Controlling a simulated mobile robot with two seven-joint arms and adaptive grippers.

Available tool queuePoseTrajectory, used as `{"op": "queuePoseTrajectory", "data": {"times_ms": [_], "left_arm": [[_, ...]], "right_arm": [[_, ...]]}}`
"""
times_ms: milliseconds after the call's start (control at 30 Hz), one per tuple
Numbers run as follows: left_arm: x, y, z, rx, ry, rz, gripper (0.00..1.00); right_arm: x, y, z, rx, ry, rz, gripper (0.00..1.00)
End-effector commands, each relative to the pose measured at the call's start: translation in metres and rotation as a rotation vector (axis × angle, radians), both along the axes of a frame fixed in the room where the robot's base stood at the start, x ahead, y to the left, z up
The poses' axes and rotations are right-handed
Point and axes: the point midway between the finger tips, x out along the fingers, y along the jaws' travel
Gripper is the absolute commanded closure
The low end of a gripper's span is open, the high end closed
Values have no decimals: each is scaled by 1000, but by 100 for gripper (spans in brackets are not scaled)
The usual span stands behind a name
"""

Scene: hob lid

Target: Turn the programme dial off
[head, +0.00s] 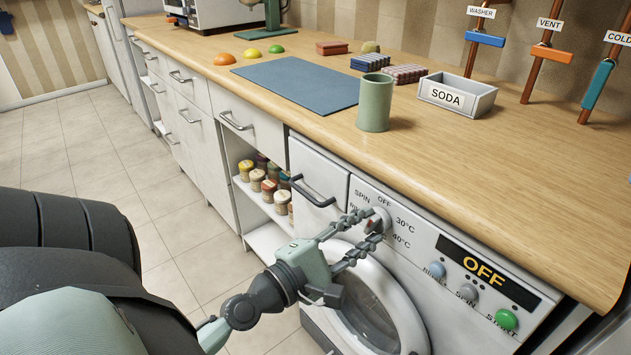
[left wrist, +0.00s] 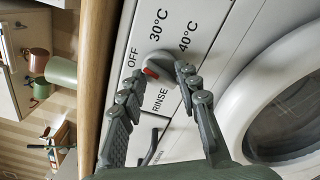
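The programme dial (head: 381,219) is a light grey knob at the upper left of the white washer panel, partly hidden by my fingers. In the left wrist view the dial (left wrist: 160,64) shows a red mark on its lower-left side. The mark points between the OFF and RINSE labels; a finger covers the label spot there. My left gripper (head: 370,226) is open, with its fingertips either side of the dial. In the left wrist view the right fingertip is very close to the knob; contact is unclear. The panel's display (head: 484,271) reads OFF. My right gripper is out of view.
Buttons (head: 468,292) and a green start button (head: 507,319) sit right of the dial. The round door (head: 375,310) is below. A drawer with a dark handle (head: 313,190) is left. A green cup (head: 375,102) stands on the worktop above.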

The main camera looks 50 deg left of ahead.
Motion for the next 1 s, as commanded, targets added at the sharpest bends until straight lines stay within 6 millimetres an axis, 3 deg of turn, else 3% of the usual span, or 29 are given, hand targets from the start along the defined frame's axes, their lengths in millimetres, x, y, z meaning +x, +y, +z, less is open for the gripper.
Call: {"op": "queuePoseTrajectory", "data": {"times_ms": [500, 1000], "left_arm": [[0, 0, 1, 1525, -122, 0, 68], [0, -1, 1, 2846, -228, 2, 68]], "right_arm": [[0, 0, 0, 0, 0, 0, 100], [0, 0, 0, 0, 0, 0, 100]]}}
